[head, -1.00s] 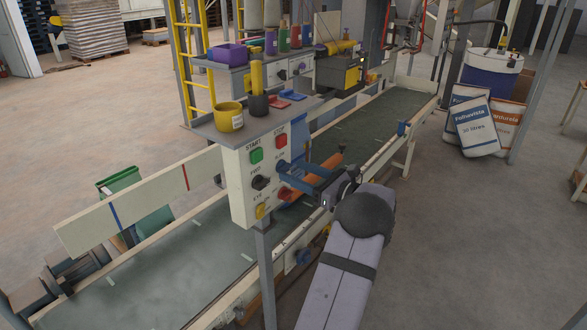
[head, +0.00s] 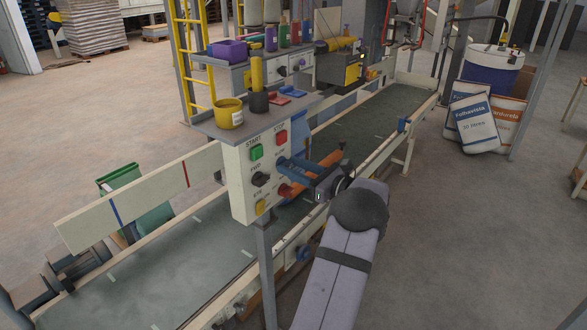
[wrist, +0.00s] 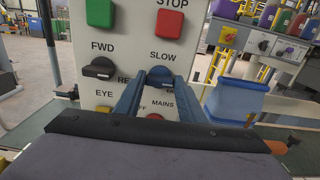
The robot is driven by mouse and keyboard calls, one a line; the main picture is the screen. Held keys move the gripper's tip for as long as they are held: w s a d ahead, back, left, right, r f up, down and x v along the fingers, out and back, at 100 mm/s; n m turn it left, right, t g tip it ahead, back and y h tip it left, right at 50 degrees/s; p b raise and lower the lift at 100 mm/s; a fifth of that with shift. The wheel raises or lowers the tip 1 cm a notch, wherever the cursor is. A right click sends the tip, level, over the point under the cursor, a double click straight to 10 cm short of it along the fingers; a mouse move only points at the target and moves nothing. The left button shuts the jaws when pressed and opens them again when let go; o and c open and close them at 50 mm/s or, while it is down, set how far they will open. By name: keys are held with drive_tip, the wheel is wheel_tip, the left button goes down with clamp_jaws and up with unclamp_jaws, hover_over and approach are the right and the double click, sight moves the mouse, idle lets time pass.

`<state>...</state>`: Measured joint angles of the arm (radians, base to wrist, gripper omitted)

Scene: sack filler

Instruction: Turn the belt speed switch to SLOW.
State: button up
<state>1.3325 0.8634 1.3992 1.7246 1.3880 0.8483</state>
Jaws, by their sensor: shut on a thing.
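The belt speed switch (wrist: 160,74) is a dark blue knob on the cream control panel (head: 240,185), just under the word SLOW in the wrist view. My gripper (wrist: 154,82) has its two blue fingers on either side of this knob and is shut on it. In the head view my gripper (head: 284,165) reaches the panel from the right, and its fingers hide the switch. The lettering at the knob's other side is covered by a finger, and I cannot tell exactly where the knob points.
Close by are a black FWD/REV switch (wrist: 99,68), a red MAINS switch (head: 285,190), a yellow EYE button (head: 261,207), the green START (head: 256,152) and the red STOP (head: 281,137) buttons. A shelf with a yellow mug (head: 228,113) sits above. The conveyor belt (head: 170,265) runs behind.

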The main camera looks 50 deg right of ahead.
drive_tip(key=shift+f, duration=0.15)
drive_tip(key=n+b, duration=0.8)
drive_tip(key=b, duration=0.4)
drive_tip(key=n+b, duration=0.9)
drive_tip(key=b, duration=0.3)
drive_tip(key=shift+a+f+n+b, duration=0.2)
drive_tip(key=shift+n+b, duration=0.1)
drive_tip(key=shift+b, duration=0.1)
drive_tip(key=shift+r, duration=0.15)
drive_tip(key=o, duration=1)
drive_tip(key=shift+o, duration=0.2)
drive_tip(key=shift+s, duration=0.1)
drive_tip(key=s, duration=0.7)
